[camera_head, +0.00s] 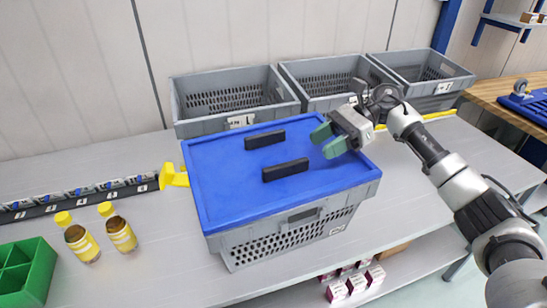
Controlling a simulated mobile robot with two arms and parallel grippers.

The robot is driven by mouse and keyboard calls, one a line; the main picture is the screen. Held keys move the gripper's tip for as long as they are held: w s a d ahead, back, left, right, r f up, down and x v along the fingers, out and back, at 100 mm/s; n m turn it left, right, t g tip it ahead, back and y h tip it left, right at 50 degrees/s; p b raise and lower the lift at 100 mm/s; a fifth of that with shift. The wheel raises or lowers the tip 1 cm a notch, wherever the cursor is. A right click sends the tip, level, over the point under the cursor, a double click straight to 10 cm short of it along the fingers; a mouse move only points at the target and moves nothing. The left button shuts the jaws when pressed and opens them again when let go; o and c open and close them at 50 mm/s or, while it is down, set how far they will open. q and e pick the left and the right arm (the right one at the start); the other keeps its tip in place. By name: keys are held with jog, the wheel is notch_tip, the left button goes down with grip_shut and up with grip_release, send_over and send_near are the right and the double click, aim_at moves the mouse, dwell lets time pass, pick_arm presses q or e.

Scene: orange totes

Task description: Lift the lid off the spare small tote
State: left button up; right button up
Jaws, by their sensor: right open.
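A grey tote (262,252) with perforated sides stands in the middle of the table. A blue lid (225,178) lies flat on top and covers its inside. Two dark bar handles sit on the lid, the far one (265,140) and the near one (285,170). My right gripper (324,141) has green fingers, spread apart with nothing between them. It is over the right part of the lid, to the right of the handles and apart from them. My left gripper is not in view.
Three open grey totes (290,107) stand in a row behind. Two yellow-capped bottles (122,236) and a green divided tray (40,262) are at the left. A yellow piece (173,176) is beside the lid's left edge. Boxes (337,291) lie on the lower shelf.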

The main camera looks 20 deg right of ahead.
aim_at(294, 161)
jog(key=x, duration=0.2)
jog(key=shift+s+a+r+p, duration=0.1)
jog(key=shift+a+p, duration=0.3)
jog(key=shift+a, duration=0.25)
jog(key=p+x, duration=0.1)
jog(key=x, duration=0.1)
jog(key=p+x, duration=0.2)
jog(key=shift+a+f+p, duration=0.3)
jog(key=shift+f, duration=0.15)
jog(key=shift+a+f, duration=0.15)
jog(key=shift+a, duration=0.05)
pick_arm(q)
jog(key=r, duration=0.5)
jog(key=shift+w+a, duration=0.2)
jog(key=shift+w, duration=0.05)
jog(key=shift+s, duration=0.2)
pick_arm(e)
grip_shut()
